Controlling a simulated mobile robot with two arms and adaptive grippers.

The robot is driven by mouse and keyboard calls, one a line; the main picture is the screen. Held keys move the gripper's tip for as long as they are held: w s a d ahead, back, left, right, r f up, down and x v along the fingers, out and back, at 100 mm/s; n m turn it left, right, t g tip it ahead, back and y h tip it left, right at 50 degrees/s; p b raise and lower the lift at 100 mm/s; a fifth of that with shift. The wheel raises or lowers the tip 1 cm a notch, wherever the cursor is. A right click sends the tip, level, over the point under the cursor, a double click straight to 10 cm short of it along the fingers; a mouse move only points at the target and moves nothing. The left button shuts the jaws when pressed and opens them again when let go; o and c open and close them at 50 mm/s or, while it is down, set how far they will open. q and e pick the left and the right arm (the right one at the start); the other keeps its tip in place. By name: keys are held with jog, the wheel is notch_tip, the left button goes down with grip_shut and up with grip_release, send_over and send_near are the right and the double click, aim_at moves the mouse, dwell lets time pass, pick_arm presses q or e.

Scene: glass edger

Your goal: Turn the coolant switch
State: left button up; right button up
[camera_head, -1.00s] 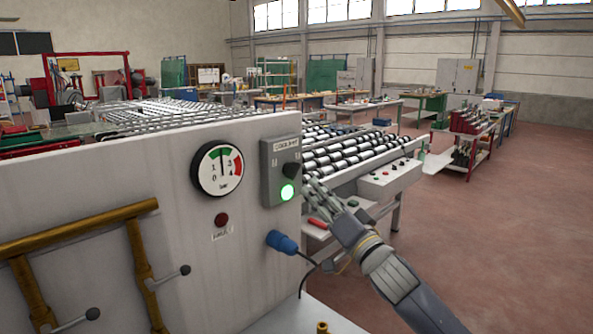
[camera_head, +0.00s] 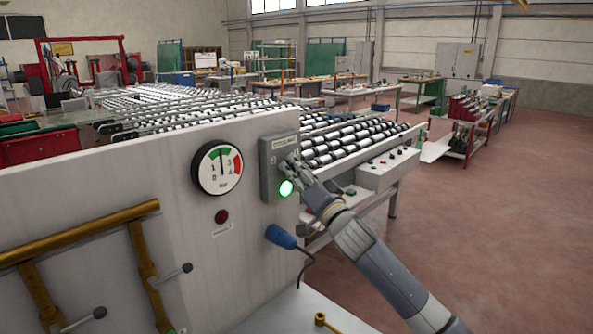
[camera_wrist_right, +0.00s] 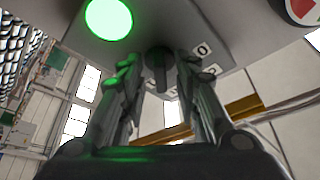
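The coolant switch box (camera_head: 272,170) is a grey box labelled COOLANT, at the right end of the white machine panel. A lit green lamp (camera_head: 286,188) is low on it and shows in the right wrist view (camera_wrist_right: 108,18). My right gripper (camera_head: 294,163) is at the front of the box and covers the knob in the head view. In the right wrist view the dark switch knob (camera_wrist_right: 157,62) lies between the tips of my open right gripper (camera_wrist_right: 160,75), with a gap visible on both sides. My left gripper is not in view.
A pressure gauge (camera_head: 217,168) and a dark red button (camera_head: 221,216) are left of the box. A blue plug (camera_head: 281,237) with a cable sticks out below. Brass pipes (camera_head: 80,233) run at lower left. A roller conveyor (camera_head: 350,142) stands behind; open floor is at right.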

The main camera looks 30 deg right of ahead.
grip_shut()
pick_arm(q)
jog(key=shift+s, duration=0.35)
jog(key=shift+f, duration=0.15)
pick_arm(e)
jog(key=shift+n, duration=0.3)
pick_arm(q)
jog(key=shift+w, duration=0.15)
pick_arm(e)
jog(key=n+g+y, duration=0.1)
jog(key=n+y, duration=0.2)
jog(key=n, duration=0.4)
jog(key=n+g+y, duration=0.1)
jog(key=n+y, duration=0.3)
jog(key=n, duration=0.3)
jog(key=n+g+y, duration=0.1)
jog(key=n+y, duration=0.2)
jog(key=n, duration=0.5)
jog(key=shift+d+g+y, duration=0.15)
jog(key=shift+g+y, duration=0.15)
jog(key=shift+n, duration=0.3)
jog(key=shift+o, duration=0.6)
grip_release()
